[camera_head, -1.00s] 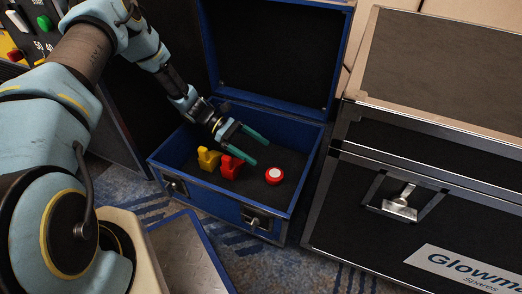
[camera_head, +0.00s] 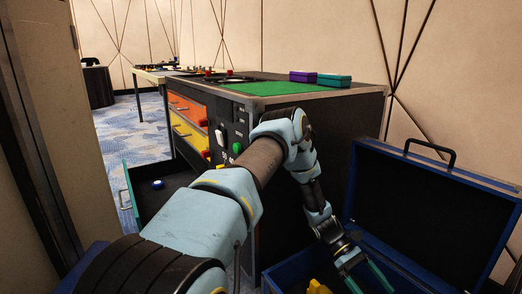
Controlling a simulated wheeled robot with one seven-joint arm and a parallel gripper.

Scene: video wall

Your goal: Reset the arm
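My arm reaches from the bottom of the view toward the lower right. My gripper (camera_head: 366,277) has two green fingers that stand apart, with nothing seen between them. It is over the open blue case (camera_head: 285,272), at the bottom edge of the view. A yellow piece (camera_head: 318,287) shows in the case just left of the gripper. The rest of the case's inside is cut off by the frame edge.
A dark cabinet with a green mat (camera_head: 290,89) on top stands behind my arm. Its orange drawer (camera_head: 187,108) and yellow drawer (camera_head: 188,136) are shut. A low open drawer (camera_head: 135,190) holds a blue button (camera_head: 157,184). The case lid (camera_head: 430,205) stands raised at right.

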